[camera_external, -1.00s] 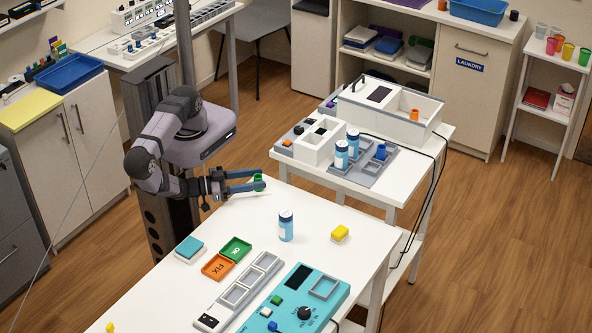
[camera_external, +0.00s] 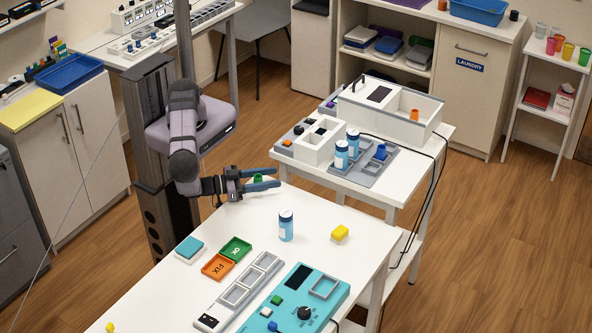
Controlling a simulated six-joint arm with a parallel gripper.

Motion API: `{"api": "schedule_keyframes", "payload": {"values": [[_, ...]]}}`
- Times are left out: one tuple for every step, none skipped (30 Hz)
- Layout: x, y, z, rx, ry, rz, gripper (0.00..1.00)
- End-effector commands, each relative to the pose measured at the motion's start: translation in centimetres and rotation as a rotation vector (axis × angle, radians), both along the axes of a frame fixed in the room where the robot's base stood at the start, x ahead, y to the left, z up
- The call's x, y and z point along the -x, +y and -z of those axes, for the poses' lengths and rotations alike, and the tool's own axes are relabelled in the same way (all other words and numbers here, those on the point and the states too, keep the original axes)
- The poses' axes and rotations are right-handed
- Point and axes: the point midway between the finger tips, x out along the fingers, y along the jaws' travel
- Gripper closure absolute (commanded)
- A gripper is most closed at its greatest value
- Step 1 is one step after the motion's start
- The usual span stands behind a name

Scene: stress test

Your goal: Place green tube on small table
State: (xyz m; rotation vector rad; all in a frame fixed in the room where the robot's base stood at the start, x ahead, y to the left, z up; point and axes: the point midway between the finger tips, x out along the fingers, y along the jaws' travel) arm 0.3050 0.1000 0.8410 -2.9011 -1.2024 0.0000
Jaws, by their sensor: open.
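My gripper (camera_external: 277,178) is at the far left end of the front white table (camera_external: 330,200), reaching in from the left. Its two blue-grey fingers are apart. A small green tube (camera_external: 258,178) shows between them, set back from the fingertips. The near finger hides its lower part, so I cannot tell whether it touches the table or a finger. A smaller white table (camera_external: 375,195) stands beyond, at right, carrying grey trays and white boxes. Which table is the task's small table is not marked.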

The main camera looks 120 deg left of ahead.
Motion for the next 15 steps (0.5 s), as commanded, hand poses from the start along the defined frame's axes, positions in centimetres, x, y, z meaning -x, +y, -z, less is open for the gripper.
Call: {"api": "schedule_keyframes", "payload": {"values": [[-0.06,0.15,-0.01,0.001,0.0,-0.002,0.54],[-0.11,0.19,0.0,0.001,0.0,-0.002,0.54],[-0.15,0.23,0.0,0.001,0.0,-0.002,0.54],[-0.18,0.25,0.0,0.001,0.0,-0.001,0.54],[-0.2,0.25,0.0,0.001,-0.001,0.0,0.54],[-0.22,0.25,0.01,0.001,-0.001,0.0,0.54],[-0.23,0.24,0.02,0.001,-0.001,0.001,0.54],[-0.23,0.24,0.02,0.001,-0.001,0.001,0.54],[-0.23,0.24,0.02,0.002,-0.001,0.001,0.54],[-0.23,0.23,0.03,0.001,0.0,0.001,0.54],[-0.22,0.23,0.03,0.001,0.0,0.001,0.54],[-0.22,0.23,0.03,0.001,0.0,0.001,0.54],[-0.22,0.23,0.03,0.001,0.0,0.001,0.61],[-0.22,0.23,0.02,0.001,0.0,0.001,0.68],[-0.22,0.23,0.02,0.001,0.0,0.001,0.78]]}}
